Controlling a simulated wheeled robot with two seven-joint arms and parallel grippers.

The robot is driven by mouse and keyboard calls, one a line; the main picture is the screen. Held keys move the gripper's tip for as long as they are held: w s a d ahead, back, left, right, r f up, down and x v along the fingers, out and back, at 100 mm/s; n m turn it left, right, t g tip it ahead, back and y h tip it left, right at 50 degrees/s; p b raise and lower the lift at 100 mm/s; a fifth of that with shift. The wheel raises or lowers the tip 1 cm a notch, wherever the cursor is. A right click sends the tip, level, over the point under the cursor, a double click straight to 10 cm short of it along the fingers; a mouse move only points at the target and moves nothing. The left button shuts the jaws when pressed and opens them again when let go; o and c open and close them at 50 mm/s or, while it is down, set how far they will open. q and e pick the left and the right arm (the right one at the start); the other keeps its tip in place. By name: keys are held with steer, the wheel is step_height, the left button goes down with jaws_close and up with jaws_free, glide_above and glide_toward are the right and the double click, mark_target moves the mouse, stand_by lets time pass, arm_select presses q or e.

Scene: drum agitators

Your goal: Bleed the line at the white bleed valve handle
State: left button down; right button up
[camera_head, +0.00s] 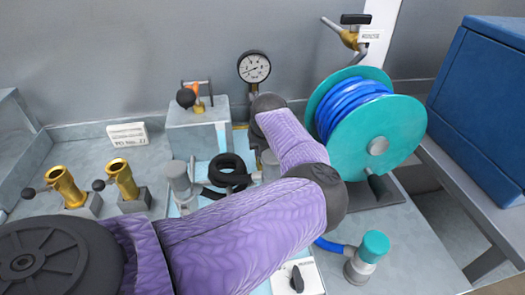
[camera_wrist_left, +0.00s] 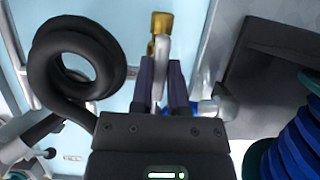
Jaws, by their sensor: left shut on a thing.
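The white bleed valve handle (camera_wrist_left: 162,55) shows in the left wrist view as a pale upright bar below a brass fitting (camera_wrist_left: 161,22). My left gripper (camera_wrist_left: 161,78) has its two dark fingers on either side of the handle and is shut on it. In the head view my purple left arm reaches from the lower left to the middle, and its gripper and the handle are hidden behind it. My right gripper is in neither view.
A black hose coil (camera_head: 230,171) is close beside my wrist. A pressure gauge (camera_head: 254,67) stands behind, a teal reel (camera_head: 400,140) with blue hose to the right. Two brass spouts (camera_head: 66,187) stand at left. A teal-capped cylinder (camera_head: 373,247) stands at front right.

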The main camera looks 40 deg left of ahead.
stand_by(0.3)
arm_select(q)
steer(key=c, duration=0.6)
jaws_free()
steer(key=p+v, duration=0.4)
steer(key=v, duration=0.6)
